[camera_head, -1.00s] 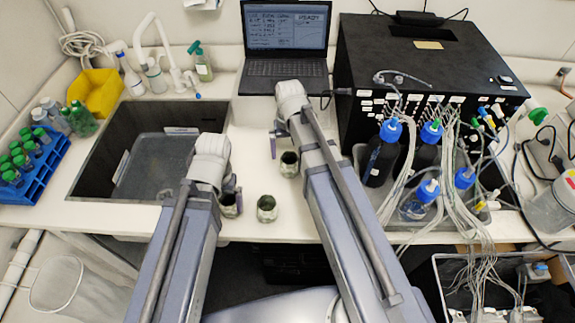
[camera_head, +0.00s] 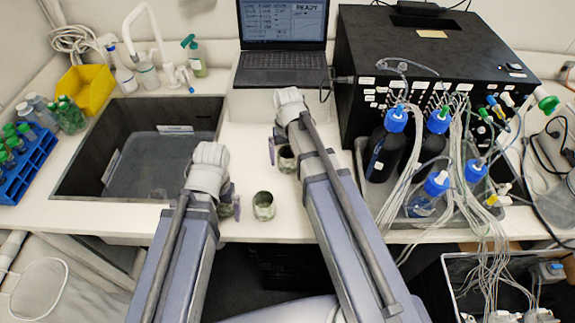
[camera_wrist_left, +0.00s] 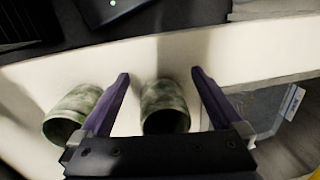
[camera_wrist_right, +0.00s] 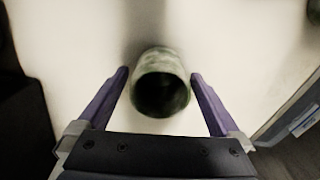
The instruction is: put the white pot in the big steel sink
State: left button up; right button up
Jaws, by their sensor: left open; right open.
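Three similar pots, mottled pale grey-green, stand on the white counter right of the big steel sink (camera_head: 82,162). No pot looks plain white, so I cannot tell which is meant. My left gripper (camera_head: 232,197) is open around the left pot (camera_head: 226,207), which is between its fingers in the left wrist view (camera_wrist_left: 165,108). My right gripper (camera_head: 278,152) is open at the back pot (camera_head: 287,160), between its fingers in the right wrist view (camera_wrist_right: 160,82). The third pot (camera_head: 264,205) stands between the arms and shows in the left wrist view (camera_wrist_left: 70,115).
Blue-capped bottles (camera_head: 385,145) and loose tubing stand right of my right arm, before a black box (camera_head: 435,55). A laptop (camera_head: 282,68) is behind the pots.

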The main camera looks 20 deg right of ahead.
jog(key=shift+r, duration=0.1)
jog(key=c, duration=1.3)
jog(key=shift+c, duration=0.2)
